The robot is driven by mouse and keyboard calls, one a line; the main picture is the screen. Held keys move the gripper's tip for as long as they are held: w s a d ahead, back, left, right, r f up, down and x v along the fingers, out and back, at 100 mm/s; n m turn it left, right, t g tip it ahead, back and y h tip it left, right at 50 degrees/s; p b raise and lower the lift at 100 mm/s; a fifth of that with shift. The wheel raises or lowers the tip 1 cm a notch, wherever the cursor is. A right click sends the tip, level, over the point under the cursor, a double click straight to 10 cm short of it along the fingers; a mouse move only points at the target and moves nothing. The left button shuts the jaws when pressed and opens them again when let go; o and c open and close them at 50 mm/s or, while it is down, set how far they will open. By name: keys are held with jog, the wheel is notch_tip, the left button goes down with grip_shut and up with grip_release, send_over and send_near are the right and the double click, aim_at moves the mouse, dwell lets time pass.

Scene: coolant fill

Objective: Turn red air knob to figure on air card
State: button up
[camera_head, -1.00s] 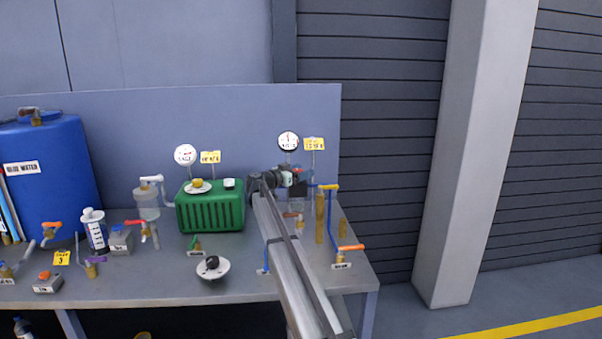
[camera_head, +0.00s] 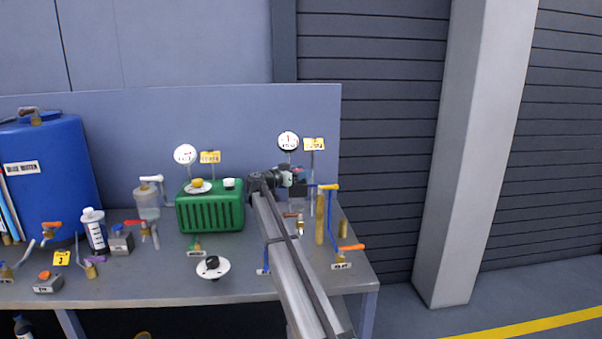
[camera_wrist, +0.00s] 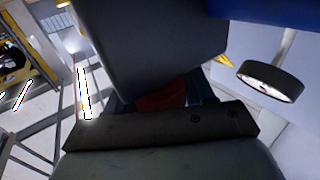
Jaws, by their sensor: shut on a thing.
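My gripper (camera_head: 292,178) is at the back right of the bench, below a round white gauge (camera_head: 288,140) and a yellow card (camera_head: 314,143). In the wrist view, its dark fingers (camera_wrist: 165,98) are shut on a red knob (camera_wrist: 160,100), mostly hidden between them. In the head view my gripper covers most of the knob. The gauge also shows in the wrist view (camera_wrist: 270,82), seen edge-on. The card's figure and the needle's exact reading are too small to read.
A green ribbed box (camera_head: 210,212) with another gauge (camera_head: 185,154) and card (camera_head: 210,157) stands left of my arm. A black knob on a white disc (camera_head: 212,268) sits in front.

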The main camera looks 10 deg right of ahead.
jog(key=shift+m+g+h, duration=0.3)
jog(key=shift+g, duration=0.1)
jog(key=m+g+h, duration=0.1)
jog(key=m+g, duration=0.1)
jog(key=m+g+h, duration=0.1)
jog(key=g, duration=0.2)
jog(key=shift+m+g, duration=0.3)
jog(key=shift+m, duration=0.1)
jog(key=shift+s+m+g, duration=0.2)
jog(key=shift+m+g, duration=0.55)
jog(key=shift+g, duration=0.4)
jog(key=shift+s+m+g, duration=0.2)
jog(key=shift+m+g, duration=0.5)
jog(key=shift+g, duration=0.5)
jog(key=shift+s+m+g, duration=0.2)
jog(key=shift+m+g, duration=0.55)
jog(key=shift+g, duration=0.7)
jog(key=o, duration=1)
jog(key=shift+d, duration=0.1)
